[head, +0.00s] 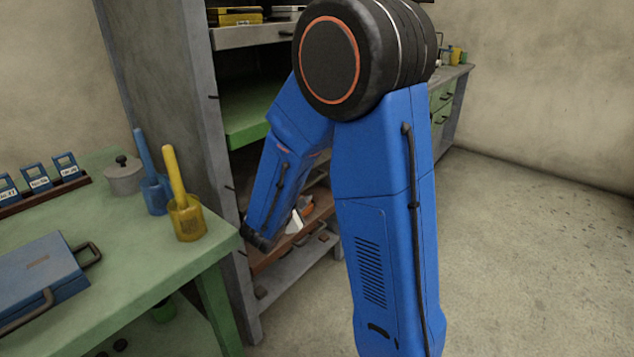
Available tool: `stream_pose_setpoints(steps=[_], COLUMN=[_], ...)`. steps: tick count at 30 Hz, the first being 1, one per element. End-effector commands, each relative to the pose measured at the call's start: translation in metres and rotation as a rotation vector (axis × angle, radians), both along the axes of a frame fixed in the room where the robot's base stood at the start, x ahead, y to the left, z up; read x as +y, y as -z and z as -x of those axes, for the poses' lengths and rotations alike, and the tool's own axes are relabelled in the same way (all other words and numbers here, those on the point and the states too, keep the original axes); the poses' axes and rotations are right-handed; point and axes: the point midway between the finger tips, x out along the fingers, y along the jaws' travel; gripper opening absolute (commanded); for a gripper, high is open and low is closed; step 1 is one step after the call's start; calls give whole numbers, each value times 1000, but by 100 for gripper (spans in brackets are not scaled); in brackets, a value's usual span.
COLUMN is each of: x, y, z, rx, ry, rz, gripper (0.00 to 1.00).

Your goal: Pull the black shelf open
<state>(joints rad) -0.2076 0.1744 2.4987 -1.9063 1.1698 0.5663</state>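A tall grey rack (187,100) stands in the middle, with pull-out shelves at several heights. A light grey shelf (250,37) is near its top, a green shelf (246,128) below that, and a reddish-brown shelf (270,258) lower down. I cannot make out a black shelf for sure; my arm covers much of the rack's front. My arm's blue forearm reaches down in front of the rack and ends in a dark part near the brown shelf's left end. I cannot make out my gripper's fingers there, nor any contact with a shelf.
A green table (150,262) stands at the left front, with a blue case (40,280), a yellow mug-like holder (187,218), a blue one (156,195) and a grey pot (124,175). A green cabinet (441,95) stands behind on the right. The floor at right is clear.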

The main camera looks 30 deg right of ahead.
Motion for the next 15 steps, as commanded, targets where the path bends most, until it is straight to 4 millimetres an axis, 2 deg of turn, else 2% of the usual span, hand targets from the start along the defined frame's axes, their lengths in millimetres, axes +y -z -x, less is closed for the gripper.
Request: stream_pose_setpoints(steps=[15], x=[-56], y=[16], z=[-43], rx=[2], ry=[5], rz=[-1], gripper=[30])
